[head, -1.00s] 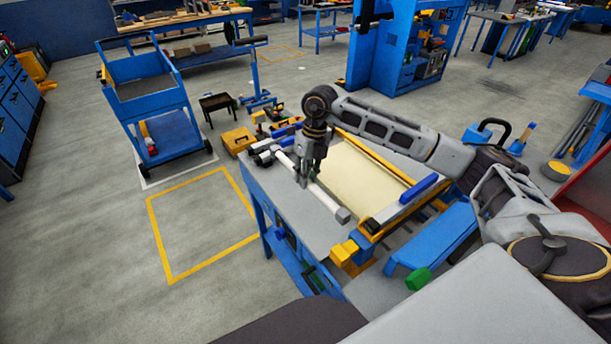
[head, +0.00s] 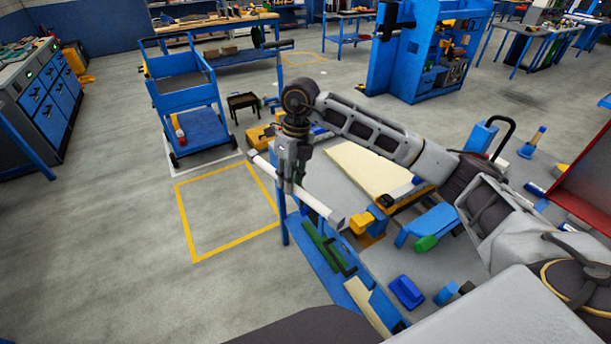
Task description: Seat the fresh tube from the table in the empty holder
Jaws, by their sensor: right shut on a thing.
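The white tube (head: 318,209) has a pale grey end cap and slants across my right gripper (head: 288,188). My right gripper points down and is shut on the tube near its middle. The tube appears raised over the left edge of the grey worktable (head: 328,178). My fingers hide a short stretch of it. My left gripper is not in view. I cannot make out an empty holder in this view.
A cream panel (head: 366,166) lies on the table, partly behind my right arm. A yellow block (head: 361,222) is close to the tube's near end. A blue trolley (head: 187,95) stands back left. The yellow-outlined floor area (head: 225,215) is clear.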

